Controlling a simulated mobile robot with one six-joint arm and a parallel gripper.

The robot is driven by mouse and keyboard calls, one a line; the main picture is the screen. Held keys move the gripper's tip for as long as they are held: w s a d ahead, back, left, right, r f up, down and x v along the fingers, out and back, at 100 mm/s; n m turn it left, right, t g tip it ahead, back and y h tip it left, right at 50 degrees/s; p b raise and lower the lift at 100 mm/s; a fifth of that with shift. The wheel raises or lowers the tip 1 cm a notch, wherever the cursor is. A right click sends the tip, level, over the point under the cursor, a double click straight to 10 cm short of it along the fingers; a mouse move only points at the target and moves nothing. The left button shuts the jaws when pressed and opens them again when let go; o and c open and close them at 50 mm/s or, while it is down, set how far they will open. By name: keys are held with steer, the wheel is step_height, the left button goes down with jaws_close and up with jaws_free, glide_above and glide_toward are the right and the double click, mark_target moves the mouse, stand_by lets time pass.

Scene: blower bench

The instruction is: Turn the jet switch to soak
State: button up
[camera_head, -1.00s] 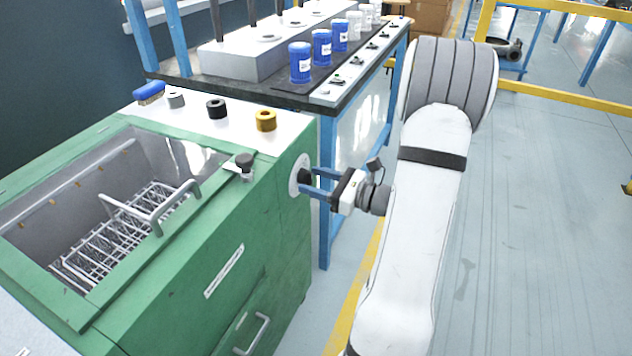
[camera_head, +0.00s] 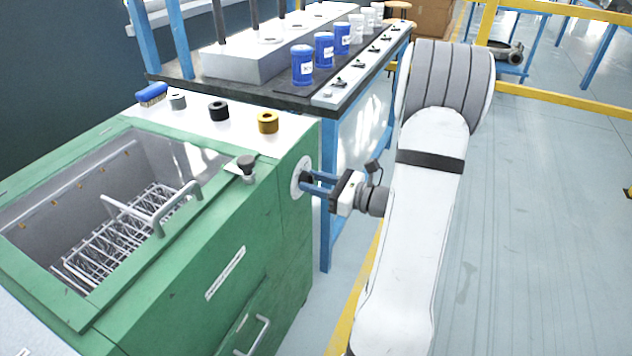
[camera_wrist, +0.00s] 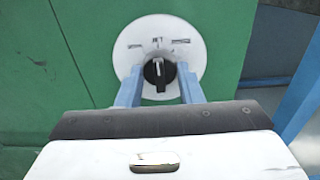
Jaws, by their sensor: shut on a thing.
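The jet switch is a black knob (camera_wrist: 159,73) with a white pointer line on a round white dial plate (camera_wrist: 190,50) on the green machine's side. In the wrist view the pointer line points up, near the top middle mark. My gripper (camera_wrist: 159,90) has a blue finger on each side of the knob and is shut on it. In the head view my gripper (camera_head: 315,183) reaches the dial plate (camera_head: 300,178) from the right, and its fingers partly hide the knob.
A blue-legged bench (camera_head: 327,230) with blue jars (camera_head: 302,65) stands close behind my gripper.

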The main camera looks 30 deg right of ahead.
steer(key=shift+n, duration=0.3)
steer(key=shift+w+r+n+b, duration=0.1)
steer(key=shift+n+b, duration=3.75)
steer(key=shift+n, duration=0.35)
steer(key=o, duration=1)
steer(key=shift+c, duration=0.2)
steer(key=p+v, duration=0.2)
steer(key=v, duration=0.6)
